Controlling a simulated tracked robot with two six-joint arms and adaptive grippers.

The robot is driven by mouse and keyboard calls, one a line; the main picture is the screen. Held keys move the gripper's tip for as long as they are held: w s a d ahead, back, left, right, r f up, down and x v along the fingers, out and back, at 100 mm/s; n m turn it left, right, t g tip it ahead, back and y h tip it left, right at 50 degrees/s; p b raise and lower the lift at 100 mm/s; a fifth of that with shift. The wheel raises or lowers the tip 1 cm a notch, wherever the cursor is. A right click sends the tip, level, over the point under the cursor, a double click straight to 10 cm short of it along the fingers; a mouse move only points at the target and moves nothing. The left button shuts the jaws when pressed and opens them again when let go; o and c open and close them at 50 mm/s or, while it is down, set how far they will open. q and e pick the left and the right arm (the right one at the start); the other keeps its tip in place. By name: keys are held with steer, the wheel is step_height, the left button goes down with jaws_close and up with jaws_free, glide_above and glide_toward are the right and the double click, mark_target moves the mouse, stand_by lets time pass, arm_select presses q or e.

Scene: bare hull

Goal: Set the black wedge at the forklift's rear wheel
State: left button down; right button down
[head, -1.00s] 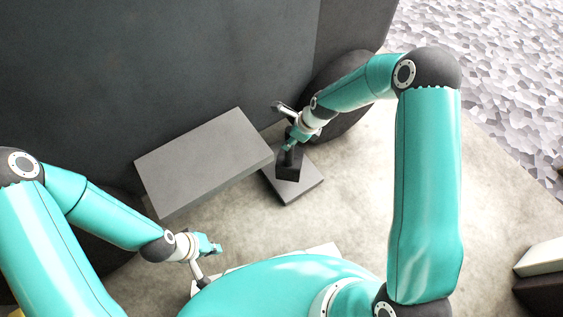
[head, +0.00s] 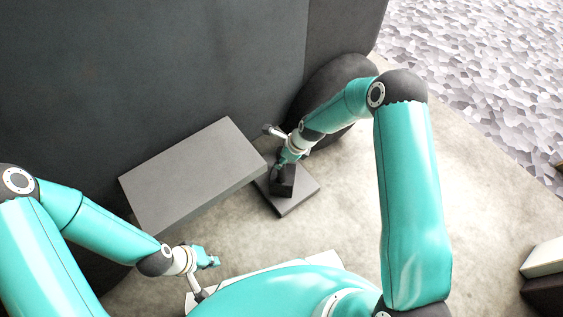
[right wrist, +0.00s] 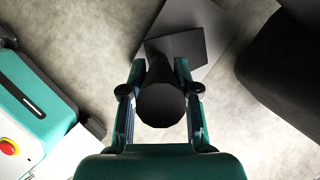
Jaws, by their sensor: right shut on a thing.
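The black wedge (head: 283,181) has a dark upright handle and stands over a flat grey plate (head: 303,195). My right gripper (head: 286,162) is shut on its handle. In the right wrist view, the handle's round top (right wrist: 160,104) sits between the two fingers of the gripper (right wrist: 160,70), with the wedge's block (right wrist: 185,45) below. I cannot tell whether the wedge touches the plate. The forklift's dark body (head: 170,70) fills the back left. Its black rear wheel (head: 308,100) is partly hidden by my right arm. My left gripper (head: 211,258) is low at left, its jaws unclear.
A thick grey slab (head: 190,175) lies against the forklift, left of the plate. A pale-topped dark block (head: 545,272) stands at the far right. The concrete floor (head: 350,215) right of the plate is clear.

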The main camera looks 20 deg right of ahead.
steer(key=shift+w+f, duration=0.1)
steer(key=shift+f, duration=0.25)
steer(key=c, duration=0.8)
jaws_free()
steer(key=shift+f, duration=0.1)
steer(key=shift+c, duration=0.2)
steer(key=p+v, duration=0.4)
steer(key=v, duration=0.8)
steer(key=s+a+f+n, duration=0.2)
steer(key=s+n, duration=0.5)
steer(key=s+a+f+n+g, duration=0.1)
steer(key=s+a+f+n, duration=0.1)
steer(key=s+n, duration=0.6)
steer(key=s+a+f+n+g, duration=0.1)
steer(key=s+a+f+n, duration=0.1)
steer(key=s+n, duration=0.5)
steer(key=shift+s+a+f+n, duration=0.25)
steer(key=shift+a+f+n, duration=0.15)
steer(key=shift+n, duration=0.2)
